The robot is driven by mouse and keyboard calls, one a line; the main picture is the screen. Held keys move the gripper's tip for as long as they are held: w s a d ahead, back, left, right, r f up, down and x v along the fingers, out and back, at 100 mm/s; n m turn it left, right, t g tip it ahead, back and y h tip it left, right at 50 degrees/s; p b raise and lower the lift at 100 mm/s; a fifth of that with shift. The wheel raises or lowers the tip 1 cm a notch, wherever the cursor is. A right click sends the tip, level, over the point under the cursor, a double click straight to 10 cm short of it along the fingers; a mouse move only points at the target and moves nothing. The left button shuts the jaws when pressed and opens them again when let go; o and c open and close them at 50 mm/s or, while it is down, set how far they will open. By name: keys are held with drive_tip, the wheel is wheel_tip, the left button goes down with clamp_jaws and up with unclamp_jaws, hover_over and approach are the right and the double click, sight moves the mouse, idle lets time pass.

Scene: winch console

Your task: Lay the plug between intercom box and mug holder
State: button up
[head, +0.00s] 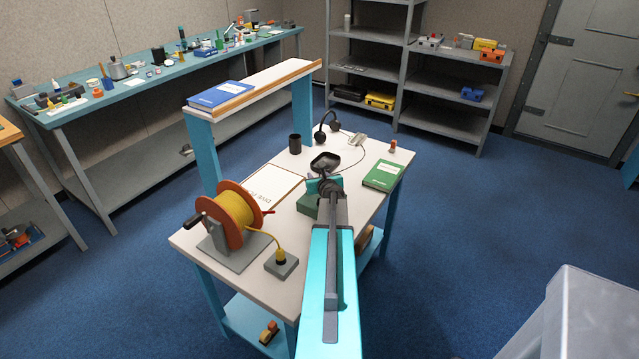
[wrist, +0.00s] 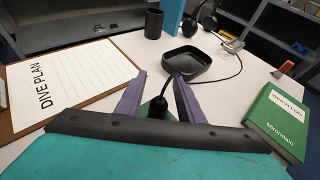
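A black plug (wrist: 158,107) with a black cable stands at a green box (wrist: 146,109), possibly the intercom box; whether it is seated in it I cannot tell. The green box also shows in the head view (head: 307,205), partly behind my arm. My gripper (wrist: 159,78) is over the box, its purple fingers apart on either side of the plug, with gaps visible. In the head view my gripper (head: 324,186) partly hides the plug. A black cylindrical cup (wrist: 153,24), possibly the mug holder, stands at the back; it also shows in the head view (head: 295,144).
A black square tray (wrist: 190,62) lies just beyond my fingers. A dive plan board (wrist: 60,85) is left, a green book (wrist: 276,122) right. A headset (head: 325,128) and small metal piece (head: 357,141) are behind. A cable reel (head: 232,219) and grey socket box (head: 281,264) are at the front.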

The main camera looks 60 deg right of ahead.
clamp_jaws()
drive_tip(key=shift+r, duration=0.2)
